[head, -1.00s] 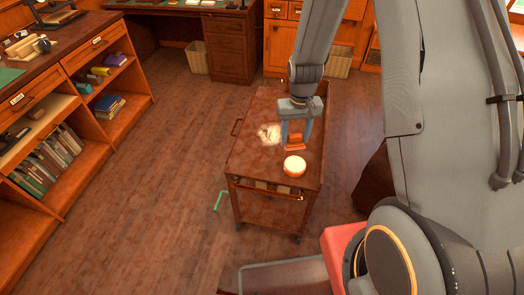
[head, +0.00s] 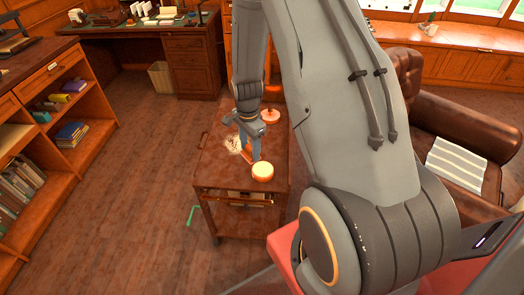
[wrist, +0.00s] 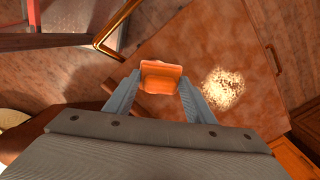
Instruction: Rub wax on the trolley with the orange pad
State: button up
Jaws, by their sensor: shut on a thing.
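My gripper (head: 249,152) is shut on the orange pad (head: 247,156), low over the top of the brown trolley (head: 212,172). The pad also shows between the fingers in the wrist view (wrist: 160,77). A pale, speckled patch (wrist: 223,90) lies on the trolley top (wrist: 200,40), to the right of the pad there. In the head view this patch (head: 232,144) is left of the pad, partly behind the gripper. I cannot tell whether the pad touches the top. A round tin with a pale top (head: 262,171) stands on the trolley near its front edge.
A copper-coloured round object (head: 270,116) is at the trolley's far end, partly hidden by my arm. A leather armchair (head: 428,105) stands at the right. A bookshelf (head: 60,120) is at the left, a desk (head: 190,60) behind. Open floor (head: 125,205) lies left of the trolley.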

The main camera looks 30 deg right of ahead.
jog(key=shift+s+d+f+m+b, duration=0.1)
jog(key=shift+d+f+m+b, duration=0.7)
jog(key=shift+f+m, duration=0.7)
jog(key=shift+w+d+f+m+b, duration=0.1)
jog(key=shift+d+f+m+b, duration=0.75)
jog(key=shift+f+m, duration=0.6)
jog(key=shift+s+d+f+m+b, duration=0.1)
jog(key=shift+d+f+m+b, duration=0.7)
jog(key=shift+f+m, duration=0.7)
jog(key=shift+d+f, duration=0.15)
jog(key=shift+f, duration=0.45)
notch_tip(320, 180, up, 7)
jog(key=p, duration=0.4)
